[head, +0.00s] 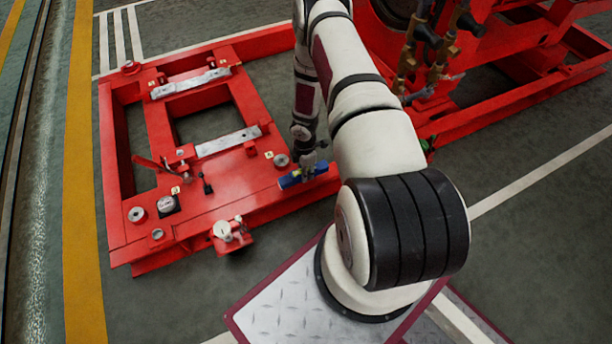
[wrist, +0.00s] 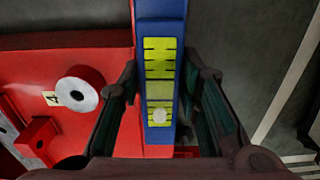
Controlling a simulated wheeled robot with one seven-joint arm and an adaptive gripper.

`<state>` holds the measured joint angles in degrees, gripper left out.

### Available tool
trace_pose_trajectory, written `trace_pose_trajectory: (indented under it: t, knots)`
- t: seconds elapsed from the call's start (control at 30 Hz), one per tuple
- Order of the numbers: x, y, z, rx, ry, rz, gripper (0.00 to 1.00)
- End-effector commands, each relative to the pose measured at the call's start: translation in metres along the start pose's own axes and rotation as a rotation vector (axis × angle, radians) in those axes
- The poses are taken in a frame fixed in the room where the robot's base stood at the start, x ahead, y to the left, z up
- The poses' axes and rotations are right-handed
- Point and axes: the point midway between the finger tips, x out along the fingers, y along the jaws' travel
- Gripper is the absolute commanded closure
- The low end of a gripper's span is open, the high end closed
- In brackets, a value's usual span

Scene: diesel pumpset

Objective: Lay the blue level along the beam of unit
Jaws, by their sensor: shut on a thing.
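The blue level (head: 290,181) is at the right end of the front beam of the red base frame (head: 225,203), over or on its edge. I cannot tell whether it touches the beam. My gripper (head: 309,166) is shut on the level from above. In the wrist view the level (wrist: 159,20) runs upright through the picture between the fingers (wrist: 161,80), its yellow-green vial windows facing the camera. Red frame surface (wrist: 95,45) lies below and left of it, dark floor to its right.
Round grey pads, one of them (head: 281,160) near the level, and tagged fittings stand on the frame. A white gauge (head: 222,229) sits on the front edge. Two pale bars (head: 228,141) cross the frame. Red machinery with brass valves (head: 408,60) stands behind my arm.

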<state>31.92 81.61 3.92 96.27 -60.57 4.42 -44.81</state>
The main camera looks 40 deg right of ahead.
Motion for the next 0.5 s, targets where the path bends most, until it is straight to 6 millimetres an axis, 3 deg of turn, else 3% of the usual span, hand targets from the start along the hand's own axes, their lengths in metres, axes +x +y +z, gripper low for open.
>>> trace_pose_trajectory:
  t: [0.13, 0.33, 0.5]
  knots:
    - [0.000, 0.004, 0.009, 0.002, 0.000, 0.004, 1.00]
    - [0.033, 0.002, 0.006, 0.000, 0.000, 0.001, 1.00]
    - [0.035, 0.002, 0.006, 0.000, 0.000, 0.002, 1.00]
